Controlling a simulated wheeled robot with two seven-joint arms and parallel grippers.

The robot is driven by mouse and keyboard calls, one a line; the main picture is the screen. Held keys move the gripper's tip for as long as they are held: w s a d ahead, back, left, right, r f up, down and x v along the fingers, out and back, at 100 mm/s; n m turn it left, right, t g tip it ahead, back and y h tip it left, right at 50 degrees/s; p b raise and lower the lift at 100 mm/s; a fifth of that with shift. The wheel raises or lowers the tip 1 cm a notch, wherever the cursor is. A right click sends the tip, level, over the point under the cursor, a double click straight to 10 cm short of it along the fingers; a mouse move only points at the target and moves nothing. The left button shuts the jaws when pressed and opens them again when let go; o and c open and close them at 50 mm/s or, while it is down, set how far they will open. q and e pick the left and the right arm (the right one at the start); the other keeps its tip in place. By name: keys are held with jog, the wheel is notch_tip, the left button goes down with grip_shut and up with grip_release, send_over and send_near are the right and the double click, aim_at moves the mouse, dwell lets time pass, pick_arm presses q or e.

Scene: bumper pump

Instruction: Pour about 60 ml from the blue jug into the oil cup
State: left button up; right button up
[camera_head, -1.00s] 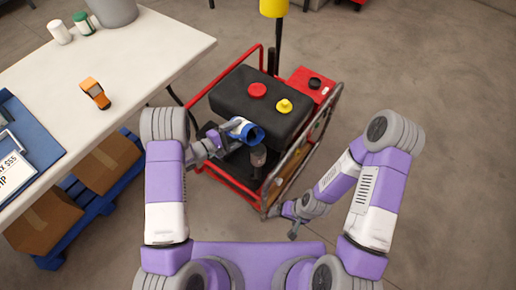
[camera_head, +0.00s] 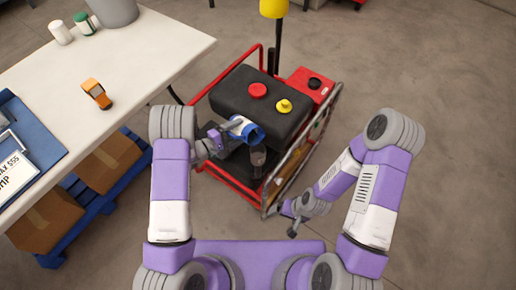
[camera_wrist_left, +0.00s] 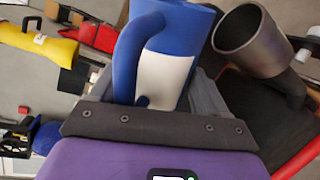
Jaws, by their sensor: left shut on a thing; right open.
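The blue jug (camera_head: 245,129) is tilted, its blue mouth facing right and down, with a pale panel on its side. It also shows in the left wrist view (camera_wrist_left: 165,75). My left gripper (camera_head: 227,138) is shut on the jug. The oil cup (camera_head: 258,157), a dark grey open cylinder, sits on the red-framed machine just below and right of the jug's mouth; in the left wrist view it is the dark cup (camera_wrist_left: 250,42) beside the jug. I see no liquid stream. My right gripper (camera_head: 295,219) is open and empty, low beside the machine's right side.
The machine has a black tank (camera_head: 262,105) with red and yellow caps, inside a red tube frame (camera_head: 240,187). A white table (camera_head: 135,65) at left holds an orange object, small bottles and a blue tray. The floor at right is clear.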

pick_arm(q)
jog(key=shift+r, duration=0.15)
jog(key=shift+m, duration=0.4)
dwell(0.5)
jog(key=shift+w+a+b, duration=0.1)
jog(key=shift+w+b, duration=0.05)
jog(key=shift+b, duration=0.25)
dwell(0.4)
jog(key=shift+f+m+b, duration=0.2)
jog(key=shift+m+b, duration=0.2)
jog(key=shift+b, duration=0.05)
dwell(1.0)
jog(key=n+p, duration=0.1)
jog(key=p, duration=0.1)
jog(key=shift+w+a+r+n+p, duration=0.1)
jog(key=shift+r+n+p, duration=0.2)
jog(key=shift+r+p, duration=0.1)
jog(key=f+n+b, duration=0.1)
jog(key=b, duration=0.1)
jog(key=shift+w+a+f+b, duration=0.1)
jog(key=shift+a+f+b, duration=0.05)
jog(key=shift+f+b, duration=0.25)
jog(key=shift+r, duration=0.1)
